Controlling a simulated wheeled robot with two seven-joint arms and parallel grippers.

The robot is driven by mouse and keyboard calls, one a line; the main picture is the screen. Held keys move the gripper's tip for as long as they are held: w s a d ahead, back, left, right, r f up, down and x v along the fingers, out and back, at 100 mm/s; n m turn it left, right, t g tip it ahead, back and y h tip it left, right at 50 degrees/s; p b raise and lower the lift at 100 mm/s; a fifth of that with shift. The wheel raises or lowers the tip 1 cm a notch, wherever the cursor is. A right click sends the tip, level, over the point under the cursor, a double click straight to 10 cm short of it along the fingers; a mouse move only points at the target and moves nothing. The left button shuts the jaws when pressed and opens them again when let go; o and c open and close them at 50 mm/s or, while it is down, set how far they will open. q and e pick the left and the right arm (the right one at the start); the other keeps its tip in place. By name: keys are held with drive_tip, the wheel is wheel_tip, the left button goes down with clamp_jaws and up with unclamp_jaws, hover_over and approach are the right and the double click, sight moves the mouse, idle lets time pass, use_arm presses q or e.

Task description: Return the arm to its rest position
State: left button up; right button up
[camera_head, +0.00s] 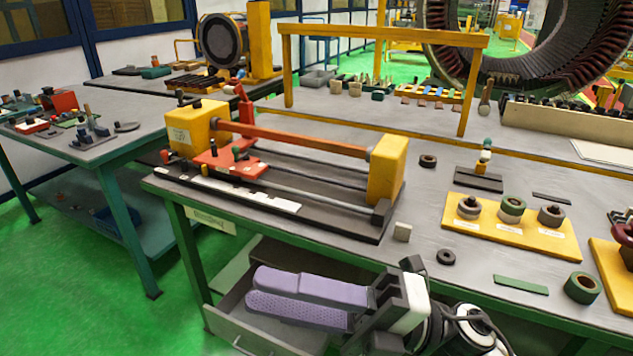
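My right gripper (256,289) shows at the bottom centre, with two long purple fingers pointing left. The fingers lie side by side with a narrow gap between them, and the lower one shows a dotted face. Nothing is seen held between them. The gripper is in front of the workbench's front edge, over an open grey drawer (237,325) in the picture. Its black and white wrist (410,303) is close to the bench edge. My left gripper is not in view.
The workbench (420,225) carries a yellow-ended winding fixture (388,170) with an orange bar. To the right are a yellow tray (530,243) with coil spools, a green ring (582,288) and a green strip (521,285). Green floor (110,300) is clear at left.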

drive_tip(key=w+d+f+m+t+h, duration=0.2)
drive_tip(key=w+d+f+m+t, duration=0.15)
drive_tip(key=m+t, duration=0.4)
drive_tip(key=w+d+f+m+t+h, duration=0.2)
drive_tip(key=w+d+f+m+t, duration=0.15)
drive_tip(key=m+t, duration=0.45)
drive_tip(key=w+d+f+m+h, duration=0.1)
drive_tip(key=d+f+m+h, duration=0.3)
drive_tip(key=f+m+h, duration=0.3)
drive_tip(key=d+f+m+h, duration=0.4)
drive_tip(key=f+m, duration=0.2)
drive_tip(key=f, duration=0.3)
drive_tip(key=s+d+f+m+g+h, duration=0.2)
drive_tip(key=s+d+f+m+g, duration=0.1)
drive_tip(key=s+f, duration=0.5)
drive_tip(key=s+d+f+m+g+h, duration=0.2)
drive_tip(key=s+f+m+g, duration=0.2)
drive_tip(key=s+f, duration=0.4)
wheel_tip(320, 180, down, 5)
drive_tip(key=shift+s+d+r+h, duration=0.2)
drive_tip(key=shift+d+h, duration=0.1)
drive_tip(key=shift+d, duration=0.1)
drive_tip(key=shift+o, duration=0.4)
